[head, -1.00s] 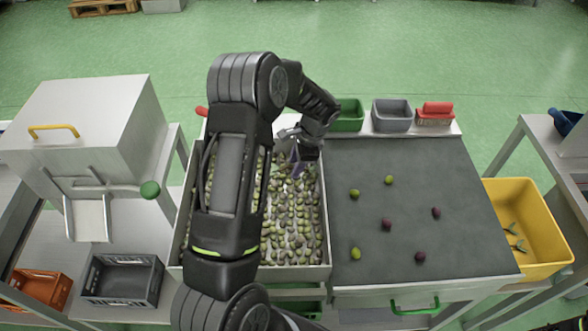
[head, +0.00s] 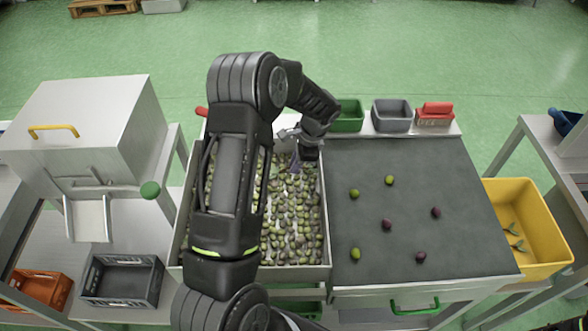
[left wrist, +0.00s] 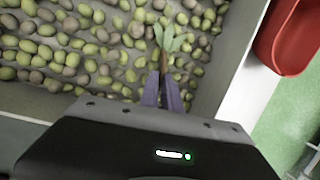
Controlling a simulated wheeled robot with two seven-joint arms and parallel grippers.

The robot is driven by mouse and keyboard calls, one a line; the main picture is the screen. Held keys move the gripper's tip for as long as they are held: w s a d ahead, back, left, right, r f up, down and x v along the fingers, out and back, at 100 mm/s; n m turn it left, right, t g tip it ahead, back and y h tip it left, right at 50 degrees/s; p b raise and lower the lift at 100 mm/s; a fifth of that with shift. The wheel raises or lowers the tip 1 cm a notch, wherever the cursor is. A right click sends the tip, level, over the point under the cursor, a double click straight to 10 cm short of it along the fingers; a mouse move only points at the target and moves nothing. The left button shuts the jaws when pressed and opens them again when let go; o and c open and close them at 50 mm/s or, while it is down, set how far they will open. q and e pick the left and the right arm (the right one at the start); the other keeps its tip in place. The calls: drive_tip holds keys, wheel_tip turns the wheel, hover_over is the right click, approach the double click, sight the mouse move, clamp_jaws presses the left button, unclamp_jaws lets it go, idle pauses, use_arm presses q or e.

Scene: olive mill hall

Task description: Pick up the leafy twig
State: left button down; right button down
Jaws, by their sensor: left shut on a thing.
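A leafy twig (left wrist: 166,42) with green leaves and a brown stem shows in the left wrist view, over the olives. My left gripper (left wrist: 163,88) is shut on the stem between its two purple-grey fingers, and the leaves stick out past the fingertips. In the head view my left gripper (head: 295,164) is at the far right part of the olive tray (head: 327,230); the twig is too small to make out there. I cannot tell whether the twig still touches the olives. My right gripper is not in view.
Green and purple olives fill the tray. A grey sorting surface (head: 390,220) with several loose olives lies to its right. Beyond it stands a yellow crate (head: 552,265) with green twigs inside. Green (head: 349,118) and grey (head: 392,118) bins stand at the back.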

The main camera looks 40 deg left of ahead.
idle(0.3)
use_arm(q)
drive_tip(key=shift+s+r+b, duration=0.1)
drive_tip(key=shift+r+b, duration=0.05)
drive_tip(key=shift+b, duration=0.2)
drive_tip(key=shift+r, duration=0.35)
wheel_tip(320, 180, up, 6)
drive_tip(key=shift+b, duration=0.9)
drive_tip(key=s+a+b, duration=0.1)
drive_tip(key=s+b, duration=0.3)
drive_tip(key=s, duration=1.5)
drive_tip(key=shift+s+a, duration=0.35)
drive_tip(key=shift+s, duration=0.05)
